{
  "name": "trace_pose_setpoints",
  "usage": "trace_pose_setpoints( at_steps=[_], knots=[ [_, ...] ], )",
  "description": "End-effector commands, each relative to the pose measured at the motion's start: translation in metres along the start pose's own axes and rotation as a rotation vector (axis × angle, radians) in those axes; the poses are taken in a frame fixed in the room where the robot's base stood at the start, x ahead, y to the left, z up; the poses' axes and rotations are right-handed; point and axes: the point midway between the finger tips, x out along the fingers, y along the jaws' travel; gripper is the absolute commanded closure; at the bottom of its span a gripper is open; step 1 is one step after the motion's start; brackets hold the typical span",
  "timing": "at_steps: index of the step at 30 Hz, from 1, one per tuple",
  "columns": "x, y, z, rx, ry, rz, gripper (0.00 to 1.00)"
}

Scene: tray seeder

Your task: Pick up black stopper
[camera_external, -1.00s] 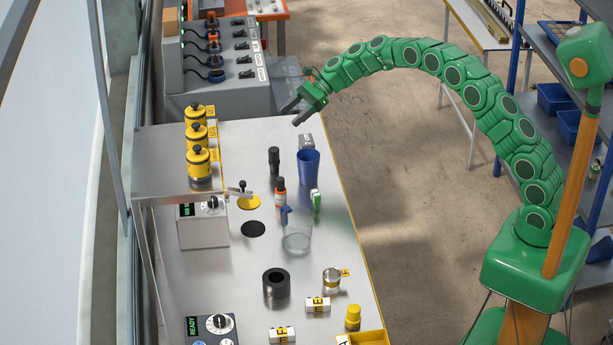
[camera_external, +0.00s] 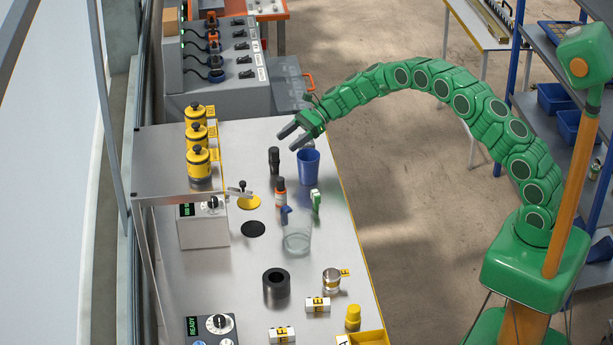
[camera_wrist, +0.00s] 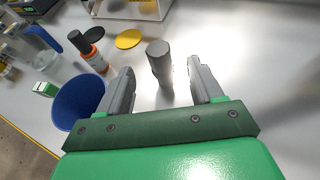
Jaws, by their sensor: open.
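A slim black upright piece with a wider top (camera_external: 274,160) stands on the steel bench; it looks the most like the black stopper. In the wrist view it is the dark grey cylinder (camera_wrist: 159,62), seen from above between and beyond my fingers. My gripper (camera_external: 291,139) is open and empty, above the bench and a little beyond and to the right of the piece. Its two fingers also show in the wrist view (camera_wrist: 161,75), apart, with no visible contact on the piece.
A blue cup (camera_external: 308,168) stands close right of the piece, near my left finger in the wrist view. An orange-labelled bottle (camera_external: 281,193), a green-and-white item (camera_external: 316,202), a glass beaker (camera_external: 297,238) and a black ring (camera_external: 277,284) stand nearer the camera. Yellow-topped canisters (camera_external: 198,162) stand left.

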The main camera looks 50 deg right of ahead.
Motion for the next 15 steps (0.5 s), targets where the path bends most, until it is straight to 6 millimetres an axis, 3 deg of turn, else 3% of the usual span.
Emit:
trace_pose_setpoints(
  at_steps=[15],
  knots=[
    [0.043,0.002,-0.006,0.002,0.0,0.004,0.34]
  ],
)
